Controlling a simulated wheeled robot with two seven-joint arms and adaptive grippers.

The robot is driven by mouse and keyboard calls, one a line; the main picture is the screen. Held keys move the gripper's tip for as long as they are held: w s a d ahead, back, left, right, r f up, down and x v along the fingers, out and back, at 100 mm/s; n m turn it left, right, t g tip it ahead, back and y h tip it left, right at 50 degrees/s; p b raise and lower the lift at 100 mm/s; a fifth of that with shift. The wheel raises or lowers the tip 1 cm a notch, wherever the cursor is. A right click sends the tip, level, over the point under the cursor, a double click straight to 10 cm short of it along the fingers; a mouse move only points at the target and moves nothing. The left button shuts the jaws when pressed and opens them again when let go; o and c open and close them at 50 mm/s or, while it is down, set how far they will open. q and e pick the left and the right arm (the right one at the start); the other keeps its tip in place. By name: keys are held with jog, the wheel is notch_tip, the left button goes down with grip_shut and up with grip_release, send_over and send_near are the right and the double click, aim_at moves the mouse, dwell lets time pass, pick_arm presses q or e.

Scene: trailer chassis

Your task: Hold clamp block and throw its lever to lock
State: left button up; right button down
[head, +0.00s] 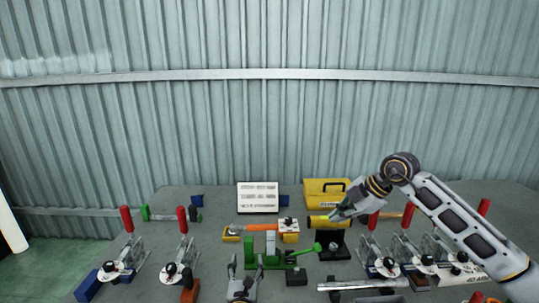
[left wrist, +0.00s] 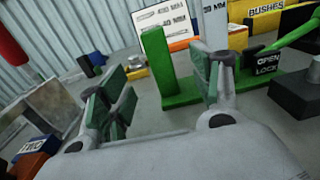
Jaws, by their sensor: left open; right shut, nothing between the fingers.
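The green clamp block (head: 270,265) stands on the grey table, with an upright green post (left wrist: 172,65) and a base. A pale upright bar marked in MM (left wrist: 215,25) stands beside the post. Its green lever (head: 303,250) slants up to the right, and a black OPEN/LOCK label (left wrist: 267,64) sits below it in the left wrist view. My left gripper (head: 242,266) is open in front of the block; the post shows between its fingers (left wrist: 165,98), without clear contact. My right gripper (head: 336,214) is shut and empty, above and right of the lever.
Toggle clamps with red handles (head: 182,222) stand at left and right. A yellow bushes box (head: 326,188), a white sign (head: 257,197) and a yellow cylinder (head: 318,222) are behind. A dark block (head: 296,276) sits right of the clamp block. A metal bar (head: 362,284) lies at front right.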

pick_arm(q)
jog(key=shift+s, duration=0.2)
jog(key=o, duration=0.6)
jog(key=shift+c, duration=0.2)
jog(key=shift+s, duration=0.1)
jog(key=shift+s, duration=3.65)
notch_tip(320, 180, up, 9)
jog(key=p, duration=0.9)
jog(key=shift+r+p, duration=0.55)
